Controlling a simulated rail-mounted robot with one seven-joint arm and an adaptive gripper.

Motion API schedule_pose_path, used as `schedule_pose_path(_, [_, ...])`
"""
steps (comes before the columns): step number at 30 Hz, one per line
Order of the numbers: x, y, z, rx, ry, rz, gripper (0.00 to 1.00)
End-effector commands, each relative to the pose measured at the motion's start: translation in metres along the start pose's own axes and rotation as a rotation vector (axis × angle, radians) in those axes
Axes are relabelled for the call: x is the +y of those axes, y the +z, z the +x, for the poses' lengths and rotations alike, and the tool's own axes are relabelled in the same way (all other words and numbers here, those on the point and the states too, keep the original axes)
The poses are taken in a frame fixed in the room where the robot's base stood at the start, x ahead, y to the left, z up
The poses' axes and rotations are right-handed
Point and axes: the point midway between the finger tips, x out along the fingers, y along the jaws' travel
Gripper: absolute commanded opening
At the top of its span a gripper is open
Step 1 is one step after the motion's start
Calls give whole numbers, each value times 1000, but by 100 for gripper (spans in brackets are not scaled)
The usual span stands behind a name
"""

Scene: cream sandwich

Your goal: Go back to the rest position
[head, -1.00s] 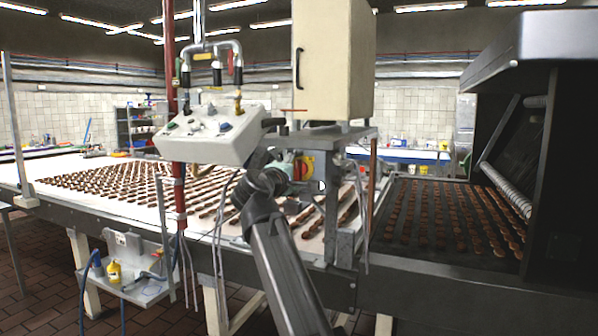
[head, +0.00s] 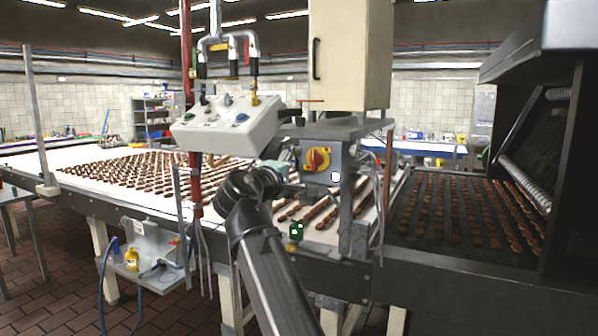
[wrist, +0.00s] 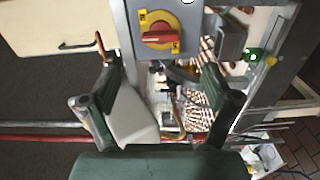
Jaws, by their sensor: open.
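My gripper (wrist: 158,98) fills the lower part of the wrist view, its two dark fingers wide apart with nothing held between them. Beyond the fingers are a red and yellow rotary switch (wrist: 158,33) on a grey box and a pale control panel. In the head view my black arm rises from the bottom centre and bends near the control panel (head: 228,127). The gripper end is mostly hidden behind my arm there, left of the switch (head: 318,159).
A white conveyor (head: 75,165) with rows of brown biscuits runs left. A dark conveyor (head: 405,225) with more rows lies right, beside a black machine hood (head: 540,45). A cream cabinet (head: 350,60) stands above the switch.

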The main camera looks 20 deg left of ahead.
Motion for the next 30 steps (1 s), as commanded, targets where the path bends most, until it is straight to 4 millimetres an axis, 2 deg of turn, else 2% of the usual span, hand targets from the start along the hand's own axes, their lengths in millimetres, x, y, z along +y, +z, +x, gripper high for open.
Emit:
schedule_pose_path(8, [-2,0,0,-1,-10,52,88])
schedule_pose_path(11, [-22,0,-5,22,-84,171,88])
schedule_pose_path(14, [-71,-4,-10,43,-190,267,88])
schedule_pose_path(20, [-199,6,3,3,-402,363,88])
schedule_pose_path(24, [-293,29,13,-64,-543,410,88])
schedule_pose_path(26, [-332,42,15,-99,-602,428,88])
schedule_pose_path(30, [-422,80,15,-196,-733,468,88])
